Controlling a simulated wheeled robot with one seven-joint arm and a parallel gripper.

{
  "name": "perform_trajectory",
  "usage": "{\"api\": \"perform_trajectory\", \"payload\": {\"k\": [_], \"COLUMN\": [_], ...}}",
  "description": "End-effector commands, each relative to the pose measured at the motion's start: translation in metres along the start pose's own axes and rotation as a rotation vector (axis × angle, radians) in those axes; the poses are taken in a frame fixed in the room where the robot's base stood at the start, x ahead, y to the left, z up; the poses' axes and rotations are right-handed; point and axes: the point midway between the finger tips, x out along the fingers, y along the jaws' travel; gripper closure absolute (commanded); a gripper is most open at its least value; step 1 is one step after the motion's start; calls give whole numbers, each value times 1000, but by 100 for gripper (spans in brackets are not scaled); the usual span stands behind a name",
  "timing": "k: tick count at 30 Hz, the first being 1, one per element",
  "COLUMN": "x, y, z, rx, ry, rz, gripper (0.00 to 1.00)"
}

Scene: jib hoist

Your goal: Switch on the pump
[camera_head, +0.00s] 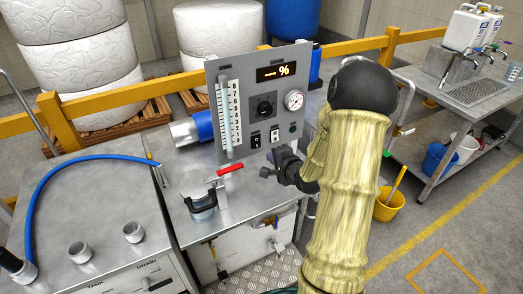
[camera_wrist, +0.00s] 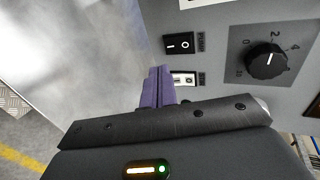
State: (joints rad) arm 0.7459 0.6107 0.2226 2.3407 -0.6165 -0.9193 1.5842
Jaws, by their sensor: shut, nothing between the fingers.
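The grey control panel (camera_head: 226,84) stands upright on the steel bench. It carries a black rocker switch (camera_head: 255,141) and a white rocker switch (camera_head: 274,134) side by side, below a black knob (camera_head: 264,106). In the wrist view the black switch (camera_wrist: 180,43) shows I and O marks, and the white switch (camera_wrist: 184,79) is partly behind my purple fingers.
The panel also bears a display (camera_head: 276,72), a round gauge (camera_head: 294,100) and a scaled tube (camera_head: 231,115). A red-handled valve (camera_head: 230,169) stands on the bench left of my gripper. A blue hose (camera_head: 75,165) arches over the left unit. A yellow rail runs behind.

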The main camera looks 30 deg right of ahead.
Motion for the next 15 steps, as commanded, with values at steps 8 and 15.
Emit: {"api": "perform_trajectory", "payload": {"k": [8, 15], "x": [49, 73], "y": [-5, -12], "z": [1, 0], "rx": [-2, 0], "ry": [-2, 0], "rz": [0, 0], "gripper": [100, 100]}}
